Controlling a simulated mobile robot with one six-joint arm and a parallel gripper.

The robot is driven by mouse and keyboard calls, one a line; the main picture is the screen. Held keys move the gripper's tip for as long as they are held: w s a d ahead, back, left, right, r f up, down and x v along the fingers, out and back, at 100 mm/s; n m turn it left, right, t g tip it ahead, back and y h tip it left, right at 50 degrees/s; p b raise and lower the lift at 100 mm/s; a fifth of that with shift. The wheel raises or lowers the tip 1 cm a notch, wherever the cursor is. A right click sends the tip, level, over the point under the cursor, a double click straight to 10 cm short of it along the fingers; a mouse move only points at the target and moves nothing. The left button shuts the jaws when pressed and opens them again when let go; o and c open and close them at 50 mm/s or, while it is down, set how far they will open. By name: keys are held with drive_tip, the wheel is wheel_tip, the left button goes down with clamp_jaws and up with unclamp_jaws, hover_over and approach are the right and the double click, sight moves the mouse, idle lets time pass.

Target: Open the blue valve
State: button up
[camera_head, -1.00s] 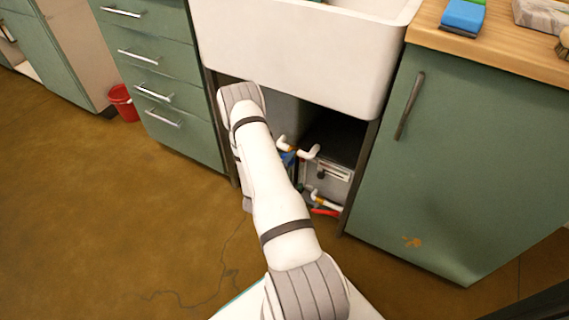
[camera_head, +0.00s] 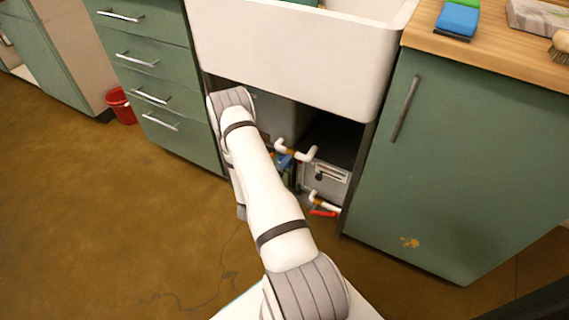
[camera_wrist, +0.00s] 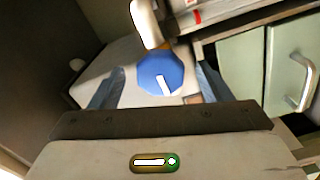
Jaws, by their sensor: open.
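The blue valve is an eight-sided blue knob (camera_wrist: 157,68) with a white bar mark, in the middle of the wrist view. The bar slants slightly, running down and to the right. My gripper (camera_wrist: 158,84) is open, with one blue-grey finger on each side of the knob. I cannot tell whether either finger touches it. In the head view a small blue patch (camera_head: 284,161) shows under the sink beside my arm. My forearm and wrist hide most of that area and the gripper there.
White pipes (camera_head: 296,151) and a red handle (camera_head: 322,212) sit under the white sink (camera_head: 290,60). A grey box (camera_head: 325,180) stands there too. Green cabinet doors (camera_head: 450,170) and drawers (camera_head: 150,75) flank the narrow opening.

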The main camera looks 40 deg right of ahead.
drive_tip(key=p+v, duration=0.1)
drive_tip(key=v, duration=0.4)
drive_tip(key=shift+s+a, duration=0.15)
drive_tip(key=shift+a, duration=0.1)
drive_tip(key=shift+r, duration=0.1)
